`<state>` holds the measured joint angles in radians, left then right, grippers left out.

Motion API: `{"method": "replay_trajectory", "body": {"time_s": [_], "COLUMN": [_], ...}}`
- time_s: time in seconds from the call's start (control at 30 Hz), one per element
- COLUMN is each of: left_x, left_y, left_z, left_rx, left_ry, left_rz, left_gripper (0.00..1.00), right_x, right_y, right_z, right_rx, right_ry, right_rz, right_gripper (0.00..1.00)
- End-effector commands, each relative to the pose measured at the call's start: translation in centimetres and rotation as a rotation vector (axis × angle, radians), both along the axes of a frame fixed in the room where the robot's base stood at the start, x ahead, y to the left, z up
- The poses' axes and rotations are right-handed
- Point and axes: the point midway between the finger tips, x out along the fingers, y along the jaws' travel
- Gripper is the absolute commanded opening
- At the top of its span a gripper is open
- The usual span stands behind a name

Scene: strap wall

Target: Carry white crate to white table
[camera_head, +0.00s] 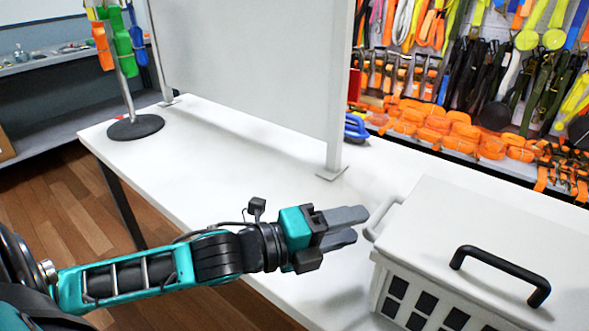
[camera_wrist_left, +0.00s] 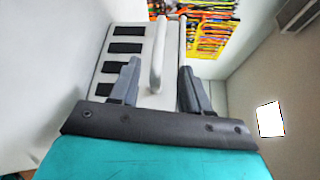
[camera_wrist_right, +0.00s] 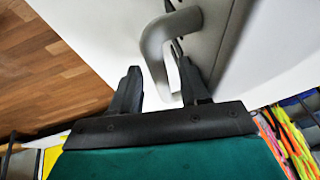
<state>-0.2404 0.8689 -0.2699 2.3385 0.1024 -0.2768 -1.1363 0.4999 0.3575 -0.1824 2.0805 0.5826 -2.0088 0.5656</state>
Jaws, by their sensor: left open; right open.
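The white crate (camera_head: 430,220) is at the right of the head view, with dark slots in its side and a black handle (camera_head: 500,268) on its lid. It appears to rest on the white table (camera_head: 230,160). A pale side handle (camera_head: 380,217) sticks out from its left end. My left gripper (camera_head: 345,225) is open just left of that handle. In the left wrist view the handle (camera_wrist_left: 158,50) shows between the open fingers (camera_wrist_left: 160,70). My right gripper (camera_wrist_right: 160,66) is open in its wrist view, with a grey handle (camera_wrist_right: 158,42) in front of its fingers. The head view does not show it.
A white upright panel (camera_head: 255,65) stands on the table behind my left gripper. A stand with a round black base (camera_head: 135,127) is at the far left end. Straps (camera_head: 440,125) hang and lie along the back right. The tabletop between is mostly clear.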

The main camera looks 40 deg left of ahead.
Motion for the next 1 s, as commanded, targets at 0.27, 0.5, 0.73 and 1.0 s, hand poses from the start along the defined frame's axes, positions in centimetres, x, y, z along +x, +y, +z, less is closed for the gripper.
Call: {"method": "replay_trajectory", "body": {"time_s": [0.27, 0.5, 0.73, 1.0], "left_x": [-1.5, -1.8, -1.8, -1.8], "left_y": [0.9, 1.1, 1.1, 1.1], "left_z": [0.2, 0.3, 0.2, 0.2], "left_rx": [-0.001, -0.001, -0.001, 0.0], "left_ry": [0.001, 0.0, -0.001, 0.0], "left_rz": [-0.001, -0.002, -0.001, -0.001], "left_gripper": [0.47, 0.47, 0.47, 0.47], "right_x": [0.0, -0.1, -1.0, -3.1], "right_y": [0.1, -0.1, -0.6, -1.4], "right_z": [0.0, 0.5, 2.7, 7.5], "right_rx": [0.001, -0.002, -0.007, -0.006], "right_ry": [0.0, -0.005, -0.007, -0.008], "right_rz": [0.001, 0.001, 0.0, -0.001], "right_gripper": [0.46, 0.46, 0.46, 0.46]}}
